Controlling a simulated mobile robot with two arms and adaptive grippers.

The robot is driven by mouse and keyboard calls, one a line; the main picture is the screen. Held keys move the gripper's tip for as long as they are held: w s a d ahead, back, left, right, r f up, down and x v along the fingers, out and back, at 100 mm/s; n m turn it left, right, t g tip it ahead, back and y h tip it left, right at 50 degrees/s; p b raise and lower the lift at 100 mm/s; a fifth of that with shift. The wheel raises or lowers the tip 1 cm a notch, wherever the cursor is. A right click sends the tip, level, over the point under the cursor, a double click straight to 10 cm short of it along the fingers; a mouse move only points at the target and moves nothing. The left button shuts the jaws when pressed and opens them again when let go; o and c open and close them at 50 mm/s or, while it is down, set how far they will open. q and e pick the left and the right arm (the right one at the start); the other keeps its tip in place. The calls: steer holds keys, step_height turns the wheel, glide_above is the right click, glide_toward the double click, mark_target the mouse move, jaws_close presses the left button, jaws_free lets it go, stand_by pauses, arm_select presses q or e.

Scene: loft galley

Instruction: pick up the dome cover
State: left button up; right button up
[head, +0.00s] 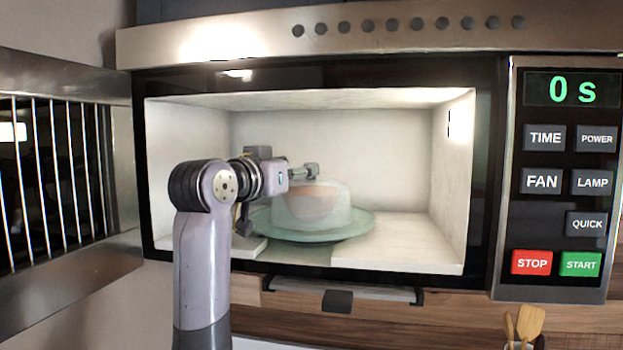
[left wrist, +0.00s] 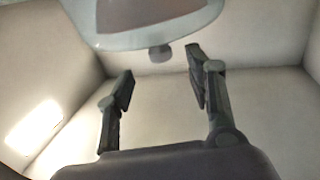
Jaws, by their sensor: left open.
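The translucent dome cover (head: 312,210) stands upright on a pale green plate (head: 262,222) inside the open microwave (head: 500,38). A blurred orange-brown shape shows through the cover. My left arm reaches in from the left, and my left gripper (head: 312,171) is at the top of the cover. In the left wrist view, the cover (left wrist: 200,18) is at the top edge with its grey knob (left wrist: 160,53). My left gripper (left wrist: 160,76) is open and empty, its fingertips apart on either side just short of the knob. My right gripper is not in view.
The microwave's barred door (head: 60,180) is swung open at the left, close to my arm. The side walls and ceiling enclose the cavity. Free floor (head: 400,240) lies right of the plate. The control panel (head: 560,180) reads 0 s; wooden utensils (head: 530,322) stand below it.

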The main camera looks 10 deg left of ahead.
arm_select(q)
steer(key=p+x, duration=0.1)
steer(key=x, duration=0.1)
steer(key=shift+w+r, duration=0.15)
steer(key=shift+w, duration=0.25)
steer(key=p+x, duration=0.3)
steer(key=x, duration=0.1)
steer(key=shift+d+p, duration=0.1)
steer(key=shift+p, duration=0.25)
steer(key=shift+w, duration=0.25)
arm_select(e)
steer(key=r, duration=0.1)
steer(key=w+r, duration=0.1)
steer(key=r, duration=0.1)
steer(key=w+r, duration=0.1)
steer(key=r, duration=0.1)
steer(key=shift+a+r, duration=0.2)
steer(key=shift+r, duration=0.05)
arm_select(q)
steer(key=c, duration=1.1)
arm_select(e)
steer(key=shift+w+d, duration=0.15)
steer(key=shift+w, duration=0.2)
arm_select(q)
steer(key=shift+c, duration=0.2)
